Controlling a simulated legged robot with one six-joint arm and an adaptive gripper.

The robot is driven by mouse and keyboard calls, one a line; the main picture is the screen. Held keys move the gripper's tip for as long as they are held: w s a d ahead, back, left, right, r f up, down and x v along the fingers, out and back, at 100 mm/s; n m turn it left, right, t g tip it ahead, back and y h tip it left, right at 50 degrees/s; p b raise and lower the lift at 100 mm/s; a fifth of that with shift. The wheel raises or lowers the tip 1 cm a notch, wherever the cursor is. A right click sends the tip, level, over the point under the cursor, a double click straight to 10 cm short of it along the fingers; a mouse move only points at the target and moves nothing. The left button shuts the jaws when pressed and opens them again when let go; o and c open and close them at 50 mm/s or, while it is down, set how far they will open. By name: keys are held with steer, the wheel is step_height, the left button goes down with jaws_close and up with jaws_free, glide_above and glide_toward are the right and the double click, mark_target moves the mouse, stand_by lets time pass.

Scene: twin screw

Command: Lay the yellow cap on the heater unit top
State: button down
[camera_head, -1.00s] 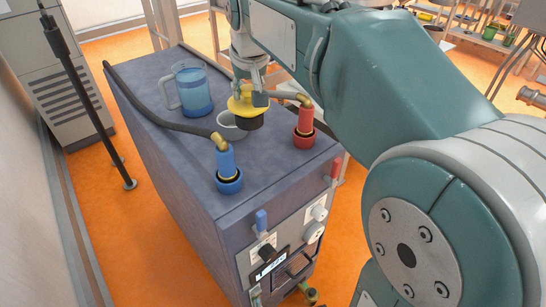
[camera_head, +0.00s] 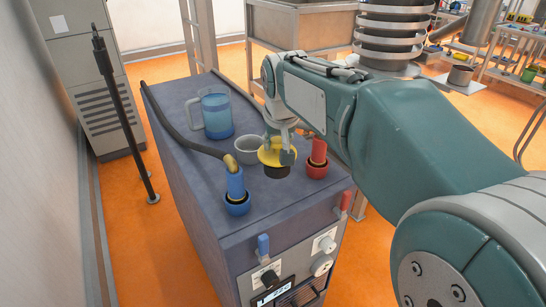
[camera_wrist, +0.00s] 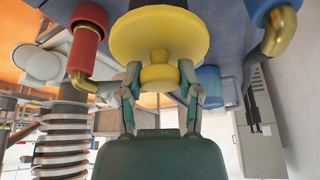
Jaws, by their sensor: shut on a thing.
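The yellow cap (camera_head: 270,154) is a round disc with a knob, with a dark part below it. My gripper (camera_head: 282,148) is shut on its knob; in the wrist view, the fingers (camera_wrist: 161,84) stand on both sides of the knob, below the yellow disc (camera_wrist: 158,38). The cap is over the front part of the blue-grey heater unit top (camera_head: 208,160), between the blue and red fittings. I cannot tell whether its dark underside touches the top. A grey open ring or cup (camera_head: 247,150) stands just left of the cap.
The red fitting (camera_head: 317,160) is close on the cap's right. The blue fitting (camera_head: 236,188), with a black hose (camera_head: 172,128), is at the front left. A blue transparent jug (camera_head: 216,115) stands farther back. A black pole (camera_head: 121,115) stands left of the unit.

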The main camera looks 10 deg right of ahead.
steer(key=shift+w+x, duration=0.1)
steer(key=shift+x, duration=2.2)
steer(key=shift+w+x, duration=0.15)
steer(key=shift+x, duration=2.2)
steer(key=shift+d, duration=0.2)
steer(key=shift+c, duration=1.4)
jaws_free()
steer(key=shift+r, duration=0.1)
steer(key=v, duration=1.2)
steer(key=s+f, duration=0.4)
steer(key=s, duration=0.7)
steer(key=s+f+n+t, duration=0.1)
steer(key=s+f, duration=0.3)
steer(key=s, duration=0.8)
steer(key=shift+d+f, duration=0.2)
steer(key=shift+f, duration=0.2)
